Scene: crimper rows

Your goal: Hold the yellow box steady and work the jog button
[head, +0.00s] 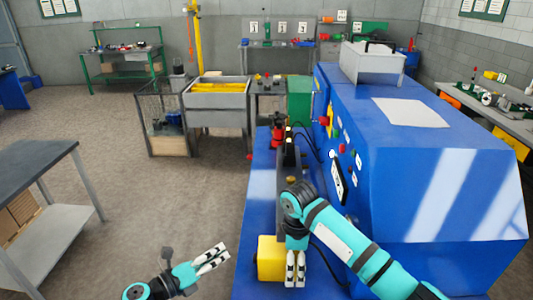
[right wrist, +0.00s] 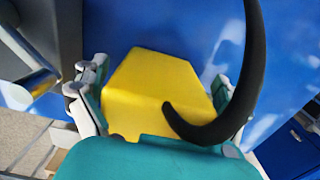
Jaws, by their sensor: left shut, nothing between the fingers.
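The yellow box (head: 270,258) sits low on the blue machine's left ledge in the head view. It also fills the middle of the right wrist view (right wrist: 155,85). My right gripper (head: 295,268) is at the box, its fingers on opposite sides of it in the right wrist view (right wrist: 160,85), shut on it. The arm hides part of the box in the head view. A curved black cable (right wrist: 225,120) crosses in front of the box in the right wrist view. My left gripper (head: 218,255) is shut and empty, left of the box and apart from it. I cannot make out the jog button.
The blue machine (head: 430,190) fills the right side, with several coloured buttons and a red knob (head: 339,121) on its face. A dark-topped table (head: 35,160) stands at the left. Floor (head: 180,190) between them is clear. A grey bin (head: 217,97) stands behind.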

